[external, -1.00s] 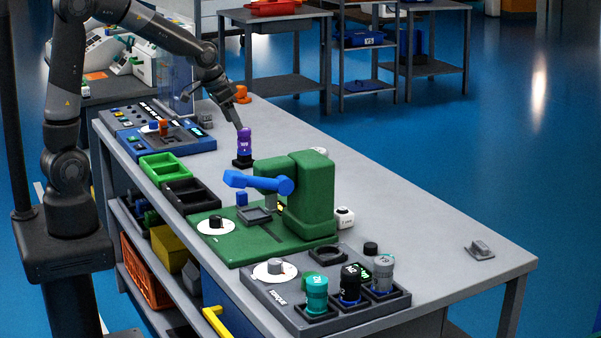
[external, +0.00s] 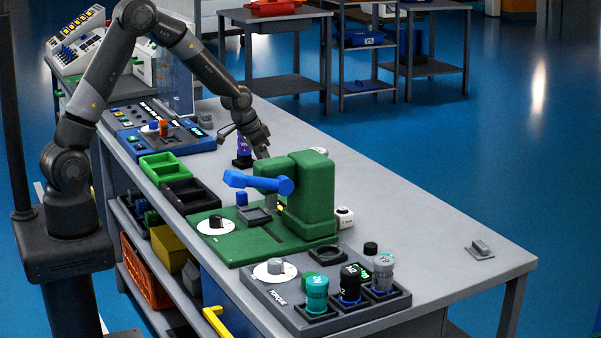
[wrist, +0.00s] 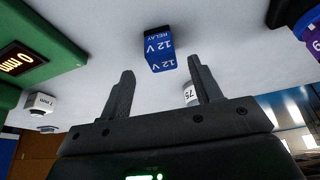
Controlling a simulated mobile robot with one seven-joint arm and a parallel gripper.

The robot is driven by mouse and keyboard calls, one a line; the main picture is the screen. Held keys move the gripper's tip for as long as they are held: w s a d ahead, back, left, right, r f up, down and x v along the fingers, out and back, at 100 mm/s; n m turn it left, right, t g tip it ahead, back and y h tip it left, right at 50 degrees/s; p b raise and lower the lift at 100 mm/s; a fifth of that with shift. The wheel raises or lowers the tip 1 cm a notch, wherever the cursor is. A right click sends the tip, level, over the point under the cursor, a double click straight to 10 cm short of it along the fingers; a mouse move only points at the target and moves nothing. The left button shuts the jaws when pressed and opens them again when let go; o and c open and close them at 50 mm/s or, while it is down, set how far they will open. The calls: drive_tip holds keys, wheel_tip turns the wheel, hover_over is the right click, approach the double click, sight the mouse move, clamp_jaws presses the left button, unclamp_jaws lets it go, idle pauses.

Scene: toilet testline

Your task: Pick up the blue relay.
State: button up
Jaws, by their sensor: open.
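The blue relay (wrist: 160,48), a small block printed "12 V RELAY", is on the pale grey surface in the wrist view. It lies ahead of my gripper (wrist: 160,70), between the lines of its two fingers and apart from them. My gripper is open with nothing between the fingers. In the external view my gripper (external: 256,142) is over the workbench, behind the green machine. I cannot clearly make out the relay in the external view.
The green machine (external: 310,190) with a blue lever stands close to my gripper. A purple-topped container (external: 243,148) is just behind it. In the wrist view, a white "75" piece (wrist: 190,93) is beside the right finger. The bench's right part is mostly clear.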

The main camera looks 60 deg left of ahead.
drive_tip(key=shift+x, duration=2.7)
drive_tip(key=shift+s+a, duration=0.1)
drive_tip(key=shift+a, duration=0.05)
drive_tip(key=shift+c, duration=0.4)
drive_tip(key=c, duration=1)
